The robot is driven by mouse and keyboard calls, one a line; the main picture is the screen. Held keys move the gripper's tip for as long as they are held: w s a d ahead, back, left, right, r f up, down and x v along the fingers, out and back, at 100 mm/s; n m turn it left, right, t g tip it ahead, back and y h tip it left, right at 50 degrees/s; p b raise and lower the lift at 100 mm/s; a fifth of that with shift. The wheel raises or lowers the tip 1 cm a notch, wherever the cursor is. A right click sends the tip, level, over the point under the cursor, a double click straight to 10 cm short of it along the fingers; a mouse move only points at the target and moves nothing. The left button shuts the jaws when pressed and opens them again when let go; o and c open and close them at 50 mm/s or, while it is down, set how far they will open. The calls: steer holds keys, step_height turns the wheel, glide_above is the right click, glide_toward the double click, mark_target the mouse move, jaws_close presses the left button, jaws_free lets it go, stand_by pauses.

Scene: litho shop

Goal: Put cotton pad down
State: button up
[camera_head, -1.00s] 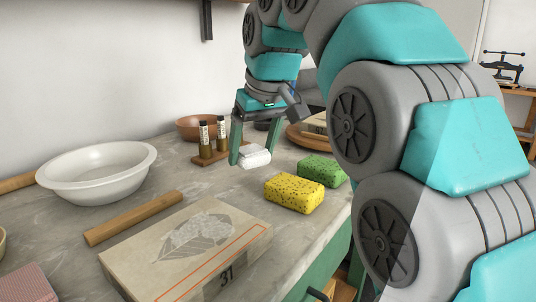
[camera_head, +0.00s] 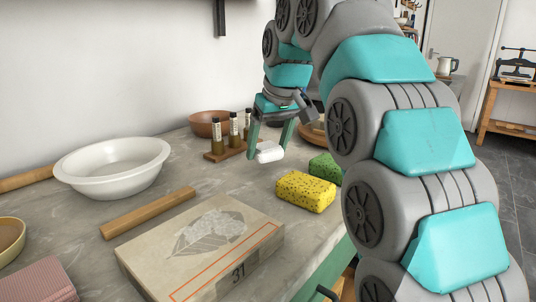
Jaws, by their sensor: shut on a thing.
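The cotton pad (camera_head: 269,153) is a small white roll-like piece near the middle of the picture. My gripper (camera_head: 268,151) points down with its two green fingers around the pad and is shut on it. The pad is close over the worktable (camera_head: 235,187), behind the yellow sponge. I cannot tell whether it touches the table top.
A yellow sponge (camera_head: 306,192) and a green sponge (camera_head: 325,167) lie in front of the pad. A vial rack (camera_head: 224,153) stands just left of my gripper. A white basin (camera_head: 112,168), wooden rod (camera_head: 148,212) and litho stone (camera_head: 200,247) lie further left and nearer.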

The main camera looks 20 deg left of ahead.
steer(key=shift+f, duration=1)
steer(key=shift+f, duration=0.2)
steer(key=o, duration=1.1)
steer(key=shift+o, duration=0.2)
